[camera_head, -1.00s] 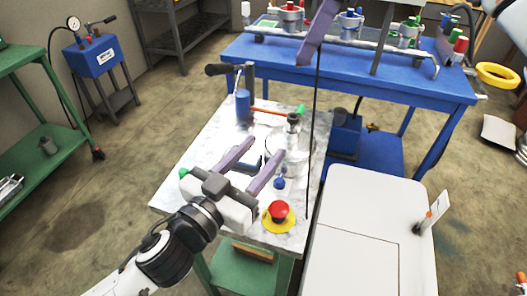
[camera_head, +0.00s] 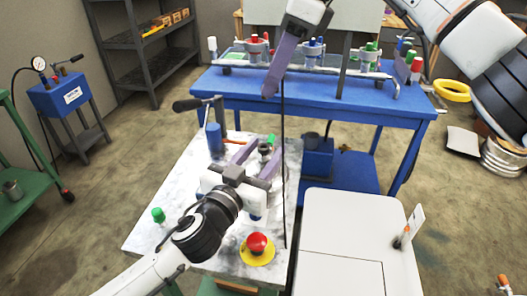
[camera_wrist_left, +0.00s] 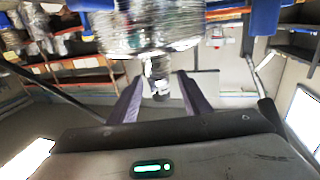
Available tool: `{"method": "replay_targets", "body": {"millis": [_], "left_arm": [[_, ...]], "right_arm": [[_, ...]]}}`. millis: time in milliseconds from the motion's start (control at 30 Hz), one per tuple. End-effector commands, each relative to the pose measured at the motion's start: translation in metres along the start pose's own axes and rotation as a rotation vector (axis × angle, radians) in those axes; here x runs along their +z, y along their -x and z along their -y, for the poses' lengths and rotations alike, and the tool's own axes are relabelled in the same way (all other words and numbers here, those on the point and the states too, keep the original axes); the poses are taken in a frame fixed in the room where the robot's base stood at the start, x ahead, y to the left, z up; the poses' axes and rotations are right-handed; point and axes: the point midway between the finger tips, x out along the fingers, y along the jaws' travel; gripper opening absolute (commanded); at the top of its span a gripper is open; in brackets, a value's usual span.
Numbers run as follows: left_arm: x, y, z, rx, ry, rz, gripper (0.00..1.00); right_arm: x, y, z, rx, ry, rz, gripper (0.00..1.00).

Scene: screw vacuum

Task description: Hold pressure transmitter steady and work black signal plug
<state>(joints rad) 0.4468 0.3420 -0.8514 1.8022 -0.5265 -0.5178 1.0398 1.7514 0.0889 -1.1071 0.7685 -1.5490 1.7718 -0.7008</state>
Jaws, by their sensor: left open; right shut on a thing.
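A small dark metal-topped fitting, apparently the pressure transmitter (camera_head: 265,148), stands on the white marbled table. My left gripper (camera_head: 262,154) is open, its purple fingers reaching to either side of the fitting. In the left wrist view, a dark and silver cylinder (camera_wrist_left: 158,80) stands between the two open fingers (camera_wrist_left: 160,92); I cannot tell whether they touch it. My right gripper (camera_head: 271,94) is high above the table. It is shut, and a thin black cable (camera_head: 284,170) hangs near its fingers. The black signal plug itself is hidden or too small to make out.
A red emergency button (camera_head: 257,244) on a yellow base sits at the table's front. A blue cylinder (camera_head: 215,138) and a green-topped piece (camera_head: 159,215) stand to the left. The blue bench (camera_head: 330,107) behind carries several coloured fittings.

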Motion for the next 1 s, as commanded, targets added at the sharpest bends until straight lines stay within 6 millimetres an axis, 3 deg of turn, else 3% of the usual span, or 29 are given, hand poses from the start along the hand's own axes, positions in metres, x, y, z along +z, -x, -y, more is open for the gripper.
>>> {"method": "replay_targets", "body": {"millis": [200, 467, 500, 733, 1000], "left_arm": [[0.0, 0.0, 0.0, 0.0, 0.0, 0.0, 0.44], [0.0, 0.0, 0.0, 0.0, 0.0, 0.0, 0.02], [0.0, 0.0, 0.0, 0.0, 0.0, 0.0, 0.0], [0.001, 0.0, 0.0, 0.0, 0.0, 0.001, 0.0], [0.001, 0.0, 0.0, 0.0, 0.0, 0.001, 0.0]], "right_arm": [[0.0, 0.0, 0.0, 0.0, 0.0, 0.0, 0.0], [0.0, 0.0, 0.0, 0.0, 0.0, 0.0, 0.0], [0.0, 0.0, 0.0, 0.0, 0.0, 0.0, 0.0], [0.002, -0.006, 0.0, -0.004, -0.013, -0.02, 0.0], [0.002, -0.053, 0.001, -0.056, -0.237, -0.261, 0.0]]}}
